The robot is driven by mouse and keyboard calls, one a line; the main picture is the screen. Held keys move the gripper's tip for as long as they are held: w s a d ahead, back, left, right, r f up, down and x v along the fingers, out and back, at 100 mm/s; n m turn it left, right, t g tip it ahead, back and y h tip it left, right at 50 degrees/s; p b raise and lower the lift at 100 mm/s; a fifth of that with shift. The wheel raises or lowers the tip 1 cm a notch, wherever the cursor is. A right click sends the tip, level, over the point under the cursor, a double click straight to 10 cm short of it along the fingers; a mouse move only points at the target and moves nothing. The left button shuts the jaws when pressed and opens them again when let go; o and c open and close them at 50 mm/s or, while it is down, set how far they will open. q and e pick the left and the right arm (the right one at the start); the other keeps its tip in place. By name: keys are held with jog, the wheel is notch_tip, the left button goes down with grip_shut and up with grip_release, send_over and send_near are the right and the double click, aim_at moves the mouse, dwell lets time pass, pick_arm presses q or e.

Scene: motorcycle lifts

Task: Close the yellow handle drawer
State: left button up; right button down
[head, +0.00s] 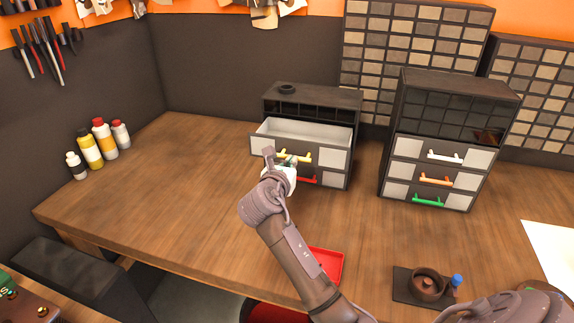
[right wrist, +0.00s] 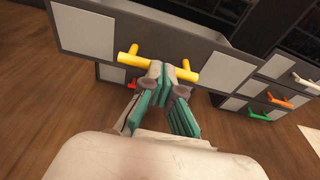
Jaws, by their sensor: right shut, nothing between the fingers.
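The yellow-handle drawer (head: 264,141) is the upper drawer of the smaller dark cabinet (head: 352,108), and it stands pulled out with its light, empty-looking inside showing. Its yellow handle (head: 303,158) also shows in the right wrist view (right wrist: 187,75). My right gripper (head: 286,163) is in front of this drawer, and its closed fingertips (right wrist: 166,70) are at the middle of the handle. They overlap the handle in the picture; I cannot tell whether they touch it. Nothing is between the fingers. My left gripper is not in view.
A red-handle drawer (head: 307,180) sits below, partly hidden. A taller cabinet (head: 450,110) with white, orange and green handles stands to the right. Bottles (head: 105,139) stand at the left. A red tray (head: 328,262) lies near the front edge. The table's left part is clear.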

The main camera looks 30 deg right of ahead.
aim_at(297, 148)
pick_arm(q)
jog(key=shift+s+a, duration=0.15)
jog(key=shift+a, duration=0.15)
pick_arm(e)
jog(key=shift+w, duration=0.1)
jog(key=w+d+p, duration=0.1)
jog(key=w+d, duration=0.1)
jog(key=d, duration=0.1)
jog(key=w+d+p, duration=0.1)
jog(key=w, duration=0.1)
jog(key=shift+d+r+p, duration=0.35)
jog(key=shift+d, duration=0.05)
jog(key=x, duration=0.6)
jog(key=shift+d+r, duration=0.1)
jog(key=shift+r, duration=0.1)
jog(key=shift+s+r, duration=0.1)
jog(key=shift+r, duration=0.15)
pick_arm(q)
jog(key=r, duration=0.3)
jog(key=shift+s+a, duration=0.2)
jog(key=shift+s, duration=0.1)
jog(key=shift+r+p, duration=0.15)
jog(key=shift+p, duration=0.15)
